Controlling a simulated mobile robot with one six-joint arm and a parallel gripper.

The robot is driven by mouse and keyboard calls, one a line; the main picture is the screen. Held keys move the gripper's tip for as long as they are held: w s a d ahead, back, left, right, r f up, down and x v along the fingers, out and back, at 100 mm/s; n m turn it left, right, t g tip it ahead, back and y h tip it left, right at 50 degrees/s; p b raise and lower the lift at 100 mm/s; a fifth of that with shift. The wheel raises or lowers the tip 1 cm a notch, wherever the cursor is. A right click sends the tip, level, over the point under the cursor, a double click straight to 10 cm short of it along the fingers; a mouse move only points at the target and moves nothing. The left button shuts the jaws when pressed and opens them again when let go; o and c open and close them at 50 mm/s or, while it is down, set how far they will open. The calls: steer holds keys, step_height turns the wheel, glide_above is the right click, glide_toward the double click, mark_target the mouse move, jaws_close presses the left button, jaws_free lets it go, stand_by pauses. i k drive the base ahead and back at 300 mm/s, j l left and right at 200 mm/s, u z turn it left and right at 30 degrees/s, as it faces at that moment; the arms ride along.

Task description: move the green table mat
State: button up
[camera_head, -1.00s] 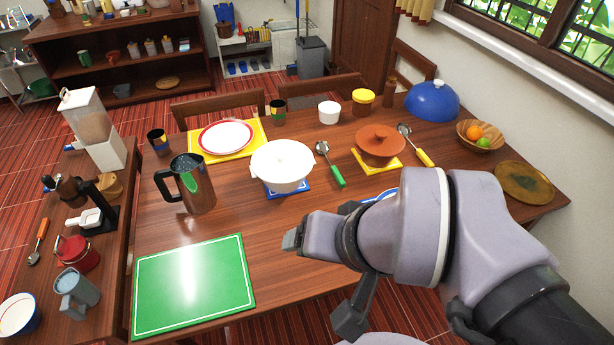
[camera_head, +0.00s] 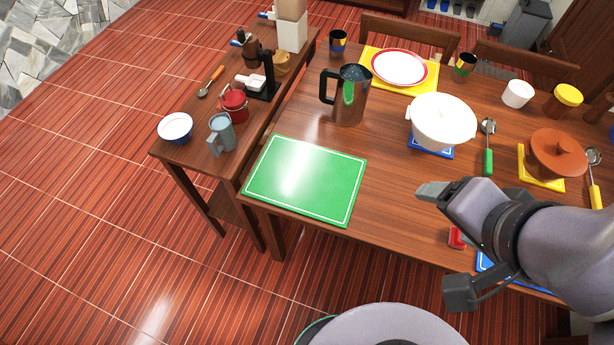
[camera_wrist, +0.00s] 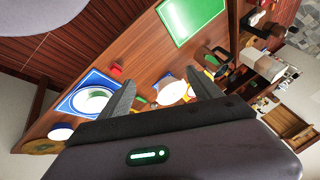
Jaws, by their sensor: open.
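The green table mat (camera_head: 306,179) is a flat rectangle with a thin white border. It lies bare on the wooden table's near left corner in the head view. It also shows at the top of the wrist view (camera_wrist: 190,18). My gripper (camera_head: 440,232) is to the right of the mat, apart from it, over the table's near edge. In the wrist view its two fingers (camera_wrist: 160,97) are spread with nothing between them.
A steel pitcher (camera_head: 348,112) stands just behind the mat. A white pot (camera_head: 441,118) on a blue mat is to its right. A small red object (camera_head: 456,238) lies near my gripper. A side table with mugs (camera_head: 222,134) adjoins on the left. The floor in front is clear.

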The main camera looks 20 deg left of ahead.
mark_target(321, 184)
steer(key=j, duration=2.45)
steer(key=u, duration=0.05)
